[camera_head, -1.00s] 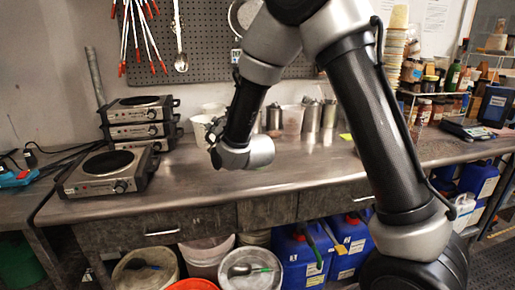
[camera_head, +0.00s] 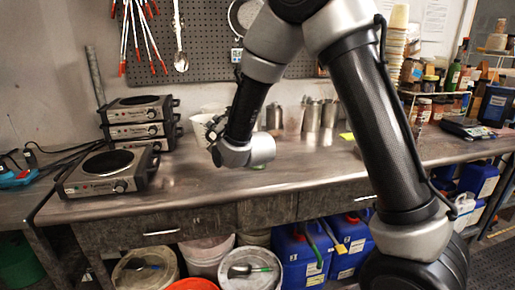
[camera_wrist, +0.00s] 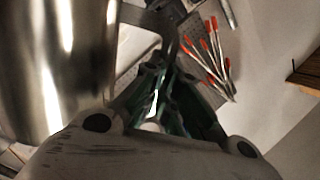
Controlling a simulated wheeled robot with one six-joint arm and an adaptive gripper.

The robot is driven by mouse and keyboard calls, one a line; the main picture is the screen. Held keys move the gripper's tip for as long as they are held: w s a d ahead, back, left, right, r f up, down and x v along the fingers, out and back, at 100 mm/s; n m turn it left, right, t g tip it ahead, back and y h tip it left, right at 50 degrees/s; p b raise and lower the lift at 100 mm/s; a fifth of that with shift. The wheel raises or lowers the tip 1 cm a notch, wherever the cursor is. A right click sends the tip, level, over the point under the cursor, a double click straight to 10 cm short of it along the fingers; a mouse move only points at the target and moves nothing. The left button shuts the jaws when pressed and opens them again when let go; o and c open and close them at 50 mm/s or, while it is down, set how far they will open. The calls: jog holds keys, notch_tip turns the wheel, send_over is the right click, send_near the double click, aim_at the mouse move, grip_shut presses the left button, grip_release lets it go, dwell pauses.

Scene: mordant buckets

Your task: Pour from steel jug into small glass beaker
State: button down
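A shiny steel jug (camera_wrist: 62,65) fills the left of the wrist view, very close to the camera. Its strap handle (camera_wrist: 150,18) runs from the wall into the space between my fingers. My gripper (camera_wrist: 163,80), with green inner finger faces, appears closed around this handle. The jug's mouth and contents are not visible. In the head view my wrist hides the held jug and most of the gripper. I cannot pick out the small glass beaker with certainty in either view.
Steel vessels (camera_head: 312,116) stand at the back of the steel bench (camera_head: 200,185). Stacked hotplates (camera_head: 140,118) and a single hotplate (camera_head: 108,172) are on the left. A pale tub (camera_head: 202,128) stands behind my wrist. The bench front is clear. A pegboard (camera_head: 215,55) hangs behind.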

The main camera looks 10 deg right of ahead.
jog(key=shift+w+d+r+m+p, duration=0.15)
jog(key=shift+d+r+m+p, duration=0.15)
jog(key=shift+r+p, duration=0.2)
dwell(1.8)
